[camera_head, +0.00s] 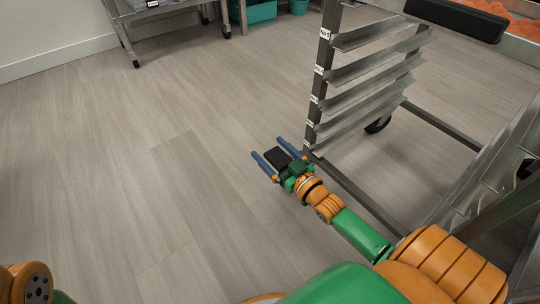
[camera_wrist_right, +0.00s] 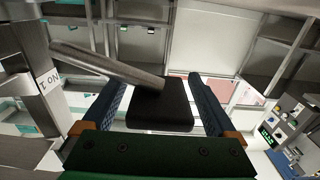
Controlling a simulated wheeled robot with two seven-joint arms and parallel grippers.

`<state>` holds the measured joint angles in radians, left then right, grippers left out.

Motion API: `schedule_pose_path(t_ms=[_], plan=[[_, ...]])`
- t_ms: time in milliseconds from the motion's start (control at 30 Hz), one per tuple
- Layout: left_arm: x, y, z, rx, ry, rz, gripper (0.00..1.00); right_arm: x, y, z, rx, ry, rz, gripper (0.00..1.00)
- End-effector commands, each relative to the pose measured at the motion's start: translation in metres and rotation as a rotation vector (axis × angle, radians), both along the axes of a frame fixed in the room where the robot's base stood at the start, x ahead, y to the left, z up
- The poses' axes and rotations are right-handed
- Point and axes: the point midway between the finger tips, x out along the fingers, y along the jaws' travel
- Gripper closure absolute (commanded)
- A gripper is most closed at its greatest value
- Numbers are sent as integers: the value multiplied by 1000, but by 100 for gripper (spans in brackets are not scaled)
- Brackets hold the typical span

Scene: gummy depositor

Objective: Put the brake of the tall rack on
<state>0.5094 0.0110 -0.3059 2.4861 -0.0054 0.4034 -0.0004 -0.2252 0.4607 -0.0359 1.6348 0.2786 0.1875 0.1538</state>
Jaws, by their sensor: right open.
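The tall rack (camera_head: 317,88) is a grey metal frame with angled tray rails and small labels on its post. Its post also shows at the left of the right wrist view (camera_wrist_right: 40,85). My right gripper (camera_head: 268,147) is open beside the foot of this post, its two blue fingers apart. A black pad (camera_head: 277,158) shows between the fingers. In the right wrist view the pad (camera_wrist_right: 160,108) also lies between them, and a grey bar (camera_wrist_right: 108,63) reaches it from the post side. It looks like the brake pedal; contact cannot be told. My left gripper is out of view.
A dark caster (camera_head: 379,124) stands under the rack's far side. Another metal frame with rails (camera_head: 490,160) is at the right. A steel table (camera_head: 150,15) and teal bins (camera_head: 262,11) are at the back. The floor on the left is clear.

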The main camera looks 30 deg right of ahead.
Motion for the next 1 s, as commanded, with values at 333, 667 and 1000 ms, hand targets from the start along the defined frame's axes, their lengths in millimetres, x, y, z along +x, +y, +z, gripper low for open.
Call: schedule_pose_path(t_ms=[333, 667, 1000], plan=[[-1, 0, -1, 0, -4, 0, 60, 6, 1, 1, 0, 2, 0, 21], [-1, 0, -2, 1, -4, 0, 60, 6, 1, 0, 0, 2, 0, 100], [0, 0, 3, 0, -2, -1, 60, 5, 9, -24, -251, -18, -1, 100]])
